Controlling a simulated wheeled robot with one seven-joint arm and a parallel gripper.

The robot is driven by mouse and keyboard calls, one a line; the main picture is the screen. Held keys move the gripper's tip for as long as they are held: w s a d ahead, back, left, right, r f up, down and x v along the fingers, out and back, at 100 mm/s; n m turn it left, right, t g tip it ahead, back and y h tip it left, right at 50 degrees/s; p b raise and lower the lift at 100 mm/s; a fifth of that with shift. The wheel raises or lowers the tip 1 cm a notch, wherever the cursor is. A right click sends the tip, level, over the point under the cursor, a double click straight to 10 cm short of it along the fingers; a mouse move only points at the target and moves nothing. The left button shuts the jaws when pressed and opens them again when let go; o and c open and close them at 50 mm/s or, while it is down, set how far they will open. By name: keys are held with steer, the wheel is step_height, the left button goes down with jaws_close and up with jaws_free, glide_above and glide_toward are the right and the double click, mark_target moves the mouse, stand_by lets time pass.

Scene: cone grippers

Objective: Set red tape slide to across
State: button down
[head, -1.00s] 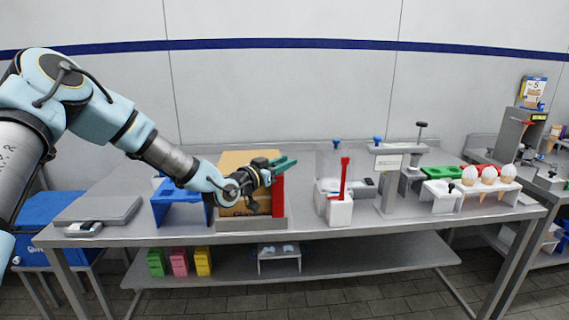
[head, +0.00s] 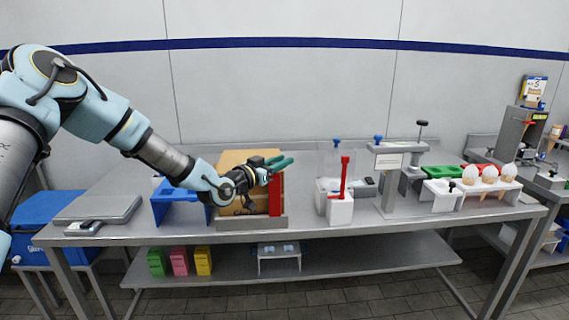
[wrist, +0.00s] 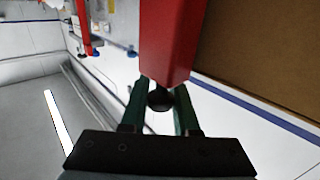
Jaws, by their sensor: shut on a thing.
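The red tape slide (head: 276,196) is an upright red bar at the right front of a cardboard carton in a grey frame. My gripper (head: 281,163), with green fingers, is at the top of this bar, in front of the carton. In the wrist view the red slide (wrist: 172,45) comes down from the top, with a small black knob (wrist: 160,99) at its end. My gripper (wrist: 160,108) is shut on that knob, one finger on each side. The far side of the slide is hidden.
The brown carton (head: 236,162) stands on the steel table beside a blue stand (head: 172,205). A white box with a red lever (head: 345,180) stands to the right, then a grey press (head: 392,190). Bare tabletop shows between carton and white box.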

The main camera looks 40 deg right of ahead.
steer(key=w+a+b, duration=0.1)
steer(key=w+a, duration=0.2)
steer(key=a, duration=0.1)
steer(key=w+a+b, duration=0.1)
steer(key=w+a, duration=0.2)
steer(key=a, duration=0.1)
steer(key=w+a+b, duration=0.1)
steer(key=w+a, duration=0.2)
steer(key=a, duration=0.1)
steer(key=shift+w+f, duration=0.1)
steer(key=shift+w, duration=0.3)
steer(key=c, duration=0.9)
jaws_free()
steer(key=shift+w+a, duration=0.1)
steer(key=shift+o, duration=1.2)
steer(key=s+a+b, duration=0.1)
steer(key=a+b, duration=0.2)
steer(key=a, duration=0.7)
steer(key=shift+a, duration=0.35)
steer(key=shift+s, duration=0.1)
